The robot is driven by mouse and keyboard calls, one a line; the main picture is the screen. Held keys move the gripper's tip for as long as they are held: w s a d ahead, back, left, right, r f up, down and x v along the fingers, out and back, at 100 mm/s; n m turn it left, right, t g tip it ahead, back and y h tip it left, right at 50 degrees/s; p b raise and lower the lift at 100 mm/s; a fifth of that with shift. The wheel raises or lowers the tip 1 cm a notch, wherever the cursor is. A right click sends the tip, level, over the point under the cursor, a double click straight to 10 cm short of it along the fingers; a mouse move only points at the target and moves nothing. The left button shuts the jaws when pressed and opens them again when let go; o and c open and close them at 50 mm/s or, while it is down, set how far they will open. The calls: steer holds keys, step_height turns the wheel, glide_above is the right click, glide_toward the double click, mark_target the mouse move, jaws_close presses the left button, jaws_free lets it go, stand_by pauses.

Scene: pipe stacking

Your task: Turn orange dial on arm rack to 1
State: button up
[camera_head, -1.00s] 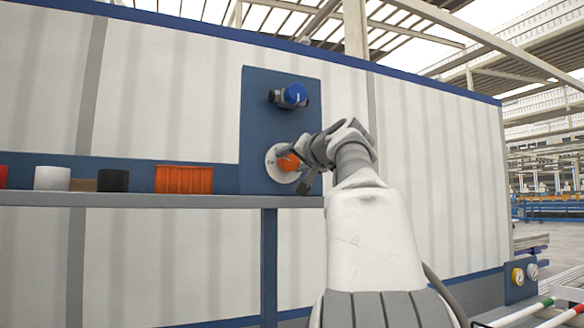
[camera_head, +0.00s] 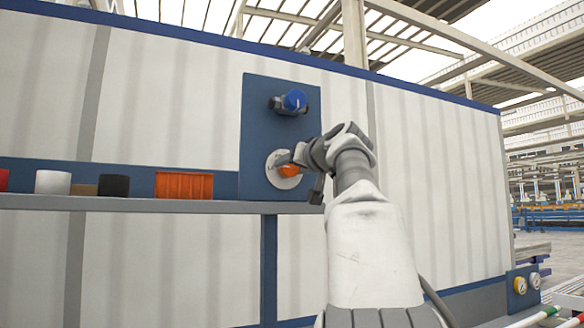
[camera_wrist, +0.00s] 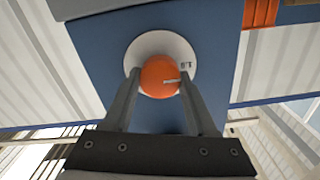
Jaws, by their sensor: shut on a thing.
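The orange dial (camera_head: 289,170) sits on a white round plate (camera_head: 274,163) low on the blue panel (camera_head: 257,110). In the wrist view the dial (camera_wrist: 157,77) is a round knob with a pale pointer line toward the right, near a small dark mark on the white plate (camera_wrist: 148,42). The mark is too small to read surely. My gripper (camera_wrist: 158,84) is shut on the dial, one finger on each side. In the head view my gripper (camera_head: 298,172) is at the dial, and my wrist covers part of the panel's right side.
A blue knob (camera_head: 294,101) sticks out above the dial. A shelf (camera_head: 130,204) to the left holds an orange crate (camera_head: 184,185), a black cylinder (camera_head: 114,185) and a white one (camera_head: 53,182).

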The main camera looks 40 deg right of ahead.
steer(key=o, duration=1.4)
steer(key=shift+c, duration=0.2)
steer(key=b+v, duration=0.3)
steer(key=v, duration=1.4)
steer(key=shift+s+b, duration=0.2)
steer(key=shift+b, duration=0.1)
steer(key=shift+d, duration=0.15)
